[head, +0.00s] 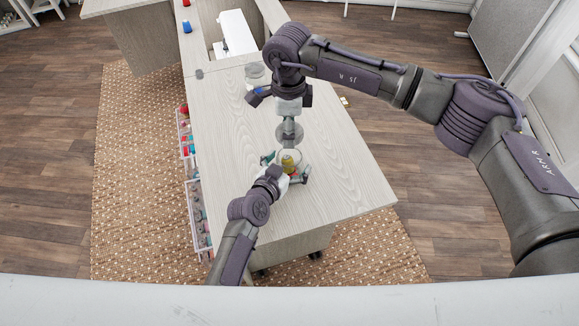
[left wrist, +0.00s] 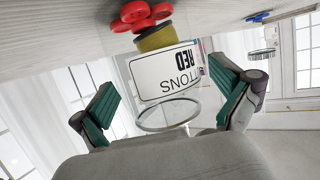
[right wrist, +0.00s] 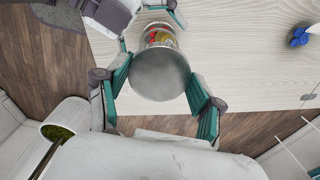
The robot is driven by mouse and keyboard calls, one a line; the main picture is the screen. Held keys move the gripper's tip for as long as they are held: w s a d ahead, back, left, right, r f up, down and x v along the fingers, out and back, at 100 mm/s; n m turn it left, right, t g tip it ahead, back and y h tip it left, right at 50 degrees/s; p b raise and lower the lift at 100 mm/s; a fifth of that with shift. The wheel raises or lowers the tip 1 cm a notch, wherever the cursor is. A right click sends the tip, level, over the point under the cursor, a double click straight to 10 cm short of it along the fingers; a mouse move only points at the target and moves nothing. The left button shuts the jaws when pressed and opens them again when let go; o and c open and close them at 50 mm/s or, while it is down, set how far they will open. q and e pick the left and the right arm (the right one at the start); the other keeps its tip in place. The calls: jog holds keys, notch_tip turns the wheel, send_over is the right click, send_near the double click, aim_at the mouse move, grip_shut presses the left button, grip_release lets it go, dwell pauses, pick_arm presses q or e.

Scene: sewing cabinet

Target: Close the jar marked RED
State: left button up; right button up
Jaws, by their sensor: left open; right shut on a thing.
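The jar marked RED (left wrist: 165,75) is clear, with a white label reading "RED" and part of "BUTTONS". Red and yellow contents show in the head view (head: 288,163) and right wrist view (right wrist: 158,38). My left gripper (head: 285,176) is open around the jar, with one green-padded finger on each side in the left wrist view (left wrist: 167,105). My right gripper (right wrist: 160,97) is shut on a round grey lid (right wrist: 160,74), which also shows in the head view (head: 290,131). The lid overlaps the jar in the right wrist view; I cannot tell the gap between them.
The pale wood table (head: 345,190) is clear to the right of the jar. A glass container (head: 255,71) stands farther back, near the white sewing machine (head: 237,32). Racks of coloured supplies (head: 195,190) line the table's left side. A blue spool (head: 187,26) stands at the back left.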

pick_arm(q)
jog(key=c, duration=1.7)
pick_arm(e)
send_over(290, 165)
jog(key=w, duration=0.3)
jog(key=shift+a+f, duration=0.15)
jog(key=shift+f, duration=2.35)
jog(key=shift+f, duration=0.9)
pick_arm(q)
jog(key=shift+s, duration=0.1)
pick_arm(e)
jog(key=shift+f, duration=0.55)
